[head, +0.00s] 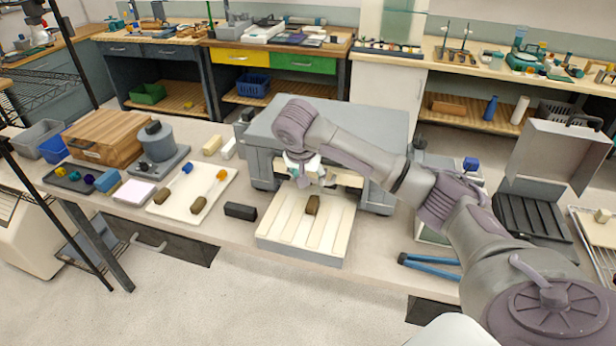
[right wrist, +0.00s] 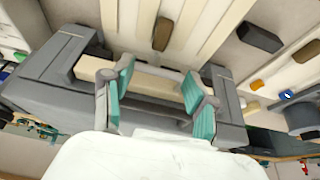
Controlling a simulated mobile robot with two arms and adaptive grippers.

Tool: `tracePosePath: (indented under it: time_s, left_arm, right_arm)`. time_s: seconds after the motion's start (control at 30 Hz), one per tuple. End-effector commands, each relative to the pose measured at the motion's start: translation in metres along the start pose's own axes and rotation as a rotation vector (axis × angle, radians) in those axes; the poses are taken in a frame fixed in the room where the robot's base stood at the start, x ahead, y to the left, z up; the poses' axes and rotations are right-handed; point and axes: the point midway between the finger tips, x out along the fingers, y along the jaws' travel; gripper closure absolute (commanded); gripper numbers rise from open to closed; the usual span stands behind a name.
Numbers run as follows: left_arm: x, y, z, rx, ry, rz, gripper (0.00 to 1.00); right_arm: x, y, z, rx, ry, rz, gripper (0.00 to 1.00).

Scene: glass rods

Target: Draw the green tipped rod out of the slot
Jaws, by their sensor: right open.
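My right gripper (head: 315,180) is over the back edge of the cream slotted tray (head: 275,236), in front of a grey housing (head: 262,128). In the right wrist view the gripper (right wrist: 155,90) is open, with its teal-padded fingers apart and nothing clearly held. A pale bar (right wrist: 150,80) of the housing shows behind and between the fingers. A brown block (head: 313,204) sits in the slotted tray, just in front of the gripper; it also shows in the right wrist view (right wrist: 162,33). I cannot make out a green tip in either view. My left gripper is not in view.
A white board (head: 178,210) on the left carries pieces with a blue tip (head: 187,168) and an orange tip (head: 221,176), with brown blocks. A dark block (head: 240,211) lies between board and tray. Blue-handled tongs (head: 428,262) lie to the right.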

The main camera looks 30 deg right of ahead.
Motion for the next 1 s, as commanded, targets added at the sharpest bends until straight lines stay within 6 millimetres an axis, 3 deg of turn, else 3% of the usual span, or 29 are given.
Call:
tracePosePath:
  time_s: [0.17, 0.7, 1.0]
  left_arm:
    - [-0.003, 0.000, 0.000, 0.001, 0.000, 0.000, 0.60]
    - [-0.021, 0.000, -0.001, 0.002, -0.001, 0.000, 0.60]
    - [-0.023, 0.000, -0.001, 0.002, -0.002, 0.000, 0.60]
  right_arm:
    - [0.009, 0.000, 0.000, -0.001, -0.001, 0.001, 0.42]
    - [0.107, 0.000, 0.001, -0.003, -0.001, 0.003, 0.42]
    - [0.136, -0.001, 0.001, -0.003, -0.001, -0.001, 0.42]
